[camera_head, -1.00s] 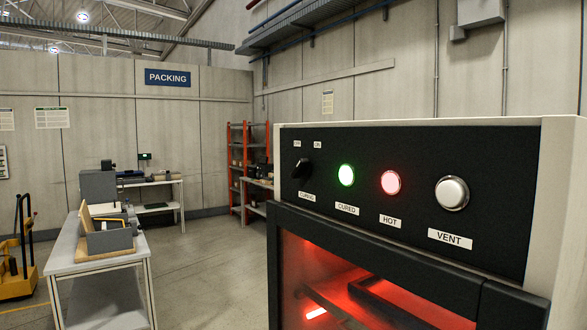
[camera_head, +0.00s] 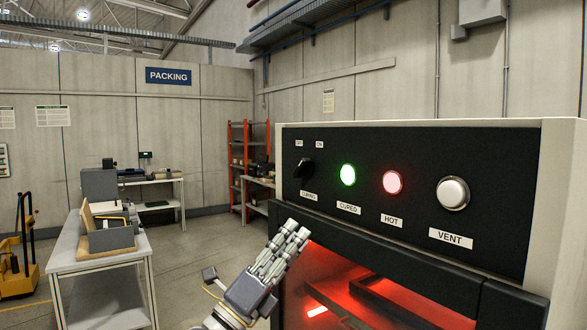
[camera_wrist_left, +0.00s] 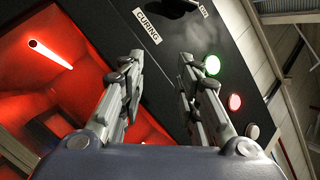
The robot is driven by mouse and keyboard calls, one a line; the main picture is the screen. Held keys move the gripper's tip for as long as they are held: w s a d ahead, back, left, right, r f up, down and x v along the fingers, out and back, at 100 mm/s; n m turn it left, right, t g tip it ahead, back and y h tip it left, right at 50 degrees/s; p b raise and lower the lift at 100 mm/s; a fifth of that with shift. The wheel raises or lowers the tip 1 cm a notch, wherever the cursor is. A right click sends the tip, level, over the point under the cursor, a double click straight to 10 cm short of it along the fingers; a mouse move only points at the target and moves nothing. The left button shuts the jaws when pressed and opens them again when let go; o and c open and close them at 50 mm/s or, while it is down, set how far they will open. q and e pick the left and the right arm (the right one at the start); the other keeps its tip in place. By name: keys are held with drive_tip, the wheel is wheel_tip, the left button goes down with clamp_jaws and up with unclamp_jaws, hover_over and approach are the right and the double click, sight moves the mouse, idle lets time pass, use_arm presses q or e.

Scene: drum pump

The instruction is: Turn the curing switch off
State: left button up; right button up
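The curing switch is a black rotary knob (camera_head: 303,169) at the left end of the black oven panel (camera_head: 400,165). OFF and ON labels sit above it and a CURING label below; its handle seems tilted towards ON. In the left wrist view the dark knob (camera_wrist_left: 172,7) is cut by the top edge, beyond the fingertips. My left gripper (camera_head: 298,230) is below the knob, in front of the oven's upper door frame, apart from the knob. The left wrist view shows its two fingers (camera_wrist_left: 161,58) apart with nothing between them. My right gripper is not in view.
A lit green CURED lamp (camera_head: 348,175), a lit red HOT lamp (camera_head: 392,182) and a white VENT button (camera_head: 453,193) line the panel. The oven window (camera_head: 330,275) glows red. A grey table (camera_head: 95,260) with a box stands at left; open floor lies between.

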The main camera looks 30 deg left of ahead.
use_arm(q)
wheel_tip(320, 180, up, 9)
drive_tip(key=s+d+m+g+h, duration=0.2)
drive_tip(key=m+g+h, duration=0.5)
drive_tip(key=m, duration=0.9)
drive_tip(key=m+y+p, duration=0.1)
drive_tip(key=m+y, duration=0.5)
approach(298, 167)
drive_tip(key=shift+g, duration=0.4)
drive_tip(key=p+x, duration=0.3)
drive_tip(key=x, duration=0.2)
drive_tip(key=p+x, duration=0.2)
drive_tip(key=x, duration=0.1)
drive_tip(key=shift+a+r+p, duration=0.1)
drive_tip(key=shift+r+p, duration=0.25)
drive_tip(key=shift+r, duration=0.05)
drive_tip(key=shift+w+f, duration=0.15)
drive_tip(key=shift+w, duration=0.3)
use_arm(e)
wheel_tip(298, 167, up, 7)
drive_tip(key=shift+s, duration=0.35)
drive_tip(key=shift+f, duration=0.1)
use_arm(q)
clamp_jaws()
